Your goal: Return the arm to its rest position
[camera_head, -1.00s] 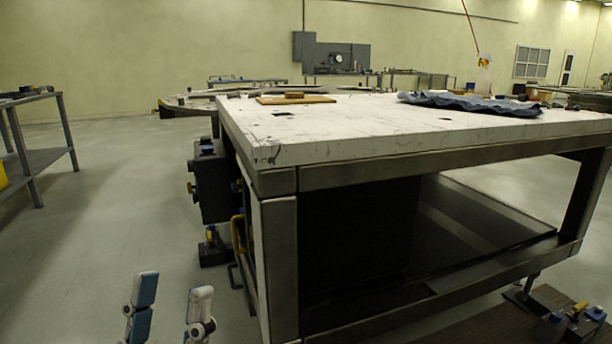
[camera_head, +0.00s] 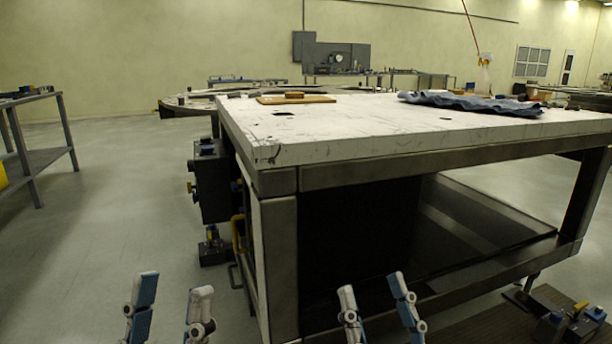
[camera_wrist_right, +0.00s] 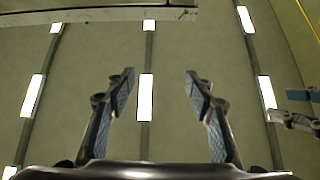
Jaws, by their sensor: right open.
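My right gripper (camera_head: 371,284) is at the bottom middle of the head view, in front of the table's dark lower opening. Its fingers are apart and empty. In the right wrist view the right gripper (camera_wrist_right: 158,80) is open and points up toward the ceiling. A finger of another gripper shows at that view's right edge.
A white-topped table (camera_head: 340,132) on a metal frame stands close ahead. A wooden board (camera_head: 296,99) and a blue cloth (camera_head: 470,103) lie on it. A dark box (camera_head: 211,185) is at its left side. A side bench (camera_head: 38,158) stands far left, with clear floor between.

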